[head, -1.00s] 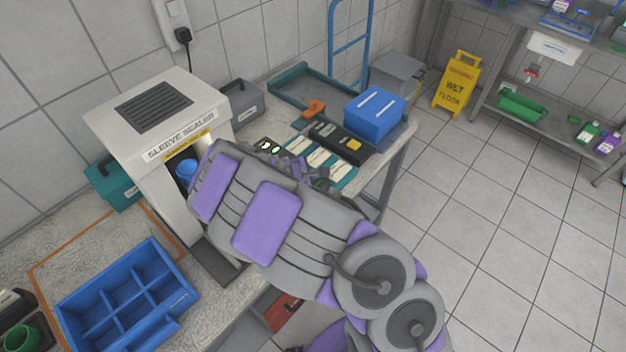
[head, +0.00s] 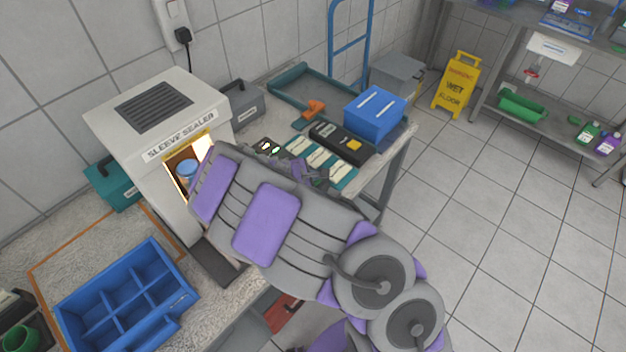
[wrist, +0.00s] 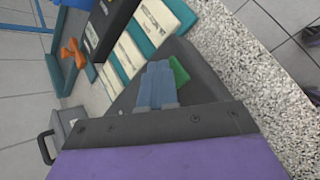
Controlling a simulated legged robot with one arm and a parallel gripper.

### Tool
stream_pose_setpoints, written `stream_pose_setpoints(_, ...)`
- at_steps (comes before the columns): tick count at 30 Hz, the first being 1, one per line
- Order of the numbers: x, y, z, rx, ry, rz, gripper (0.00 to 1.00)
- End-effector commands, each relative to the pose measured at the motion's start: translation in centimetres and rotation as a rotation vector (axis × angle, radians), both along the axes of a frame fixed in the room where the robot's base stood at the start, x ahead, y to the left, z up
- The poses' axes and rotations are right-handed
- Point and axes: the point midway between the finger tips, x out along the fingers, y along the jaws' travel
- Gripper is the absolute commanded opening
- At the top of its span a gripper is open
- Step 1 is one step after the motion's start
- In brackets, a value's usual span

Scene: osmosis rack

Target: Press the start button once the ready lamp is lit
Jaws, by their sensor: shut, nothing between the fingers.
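The white sleeve sealer (head: 150,125) stands on the bench against the wall. Its chamber glows warm yellow around a blue-topped container (head: 187,171). A small dark panel (head: 268,147) beyond my arm shows a pale spot and a green spot; I cannot tell which is the ready lamp. In the wrist view my gripper (wrist: 158,82) is shut and empty, its blue-grey fingertips over a dark grey surface. A green piece (wrist: 180,70), possibly the start button, shows right beside the fingertips; I cannot tell whether they touch. In the head view my arm hides the fingertips.
A blue divided tray (head: 128,298) sits at the front left. Beyond my arm are pale sleeves on teal strips (head: 318,158), a black case (head: 342,140), a blue box (head: 375,113) and an orange tool (head: 313,109). The floor on the right is open.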

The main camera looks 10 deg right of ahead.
Motion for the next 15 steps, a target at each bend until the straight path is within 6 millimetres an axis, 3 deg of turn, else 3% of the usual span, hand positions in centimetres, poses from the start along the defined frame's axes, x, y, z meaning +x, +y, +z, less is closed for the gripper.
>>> stream_pose_setpoints(7,0.0,0.0,1.4,0.000,0.000,0.000,0.00)
stream_pose_setpoints(15,0.0,0.0,1.4,0.000,0.000,0.000,0.00)
